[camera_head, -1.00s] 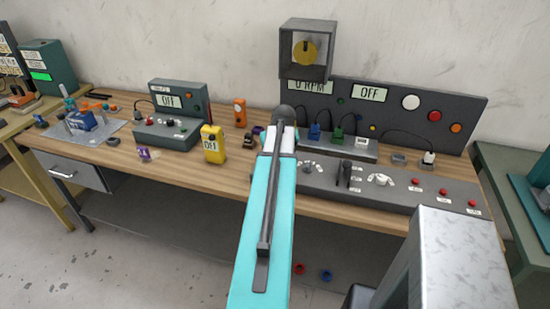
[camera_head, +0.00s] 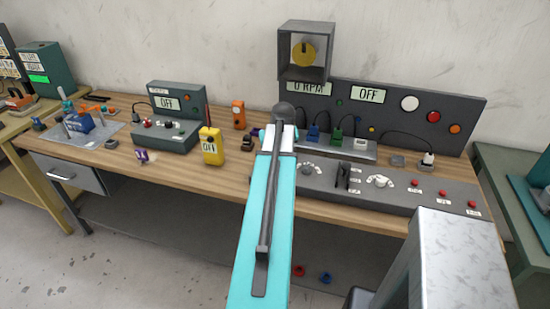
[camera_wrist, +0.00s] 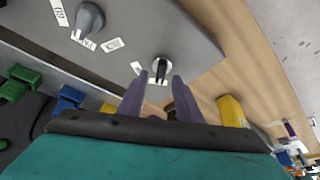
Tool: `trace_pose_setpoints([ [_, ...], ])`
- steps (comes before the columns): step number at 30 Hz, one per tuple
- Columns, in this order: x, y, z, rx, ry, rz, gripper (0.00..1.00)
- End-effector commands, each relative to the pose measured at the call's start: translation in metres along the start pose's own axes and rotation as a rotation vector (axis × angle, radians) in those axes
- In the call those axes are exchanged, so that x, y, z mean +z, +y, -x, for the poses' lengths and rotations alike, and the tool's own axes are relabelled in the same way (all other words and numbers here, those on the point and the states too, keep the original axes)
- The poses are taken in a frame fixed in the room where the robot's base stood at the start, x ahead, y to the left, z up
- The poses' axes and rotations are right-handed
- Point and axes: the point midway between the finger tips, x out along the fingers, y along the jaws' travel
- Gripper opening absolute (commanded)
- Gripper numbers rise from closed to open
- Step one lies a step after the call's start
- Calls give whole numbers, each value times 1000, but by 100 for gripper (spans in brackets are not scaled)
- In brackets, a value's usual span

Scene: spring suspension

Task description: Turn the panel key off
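The grey control panel (camera_head: 450,190) lies along the front right of the bench. In the head view my arm hides the key and the fingers. The upright display (camera_head: 367,95) reads OFF.
A grey knob (camera_wrist: 90,18) with labels is farther along the panel. A yellow meter (camera_head: 212,147) and a green OFF box (camera_head: 175,115) stand left of my arm. Blue (camera_head: 313,133) and green (camera_head: 337,135) plugs with cables are behind the panel.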

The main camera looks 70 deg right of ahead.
Motion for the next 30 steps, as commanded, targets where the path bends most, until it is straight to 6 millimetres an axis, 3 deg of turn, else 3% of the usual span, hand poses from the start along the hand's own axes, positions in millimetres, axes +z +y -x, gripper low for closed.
trace_pose_setpoints([
  [30, 0, 1, 102, 2, 4, 0, 31],
])
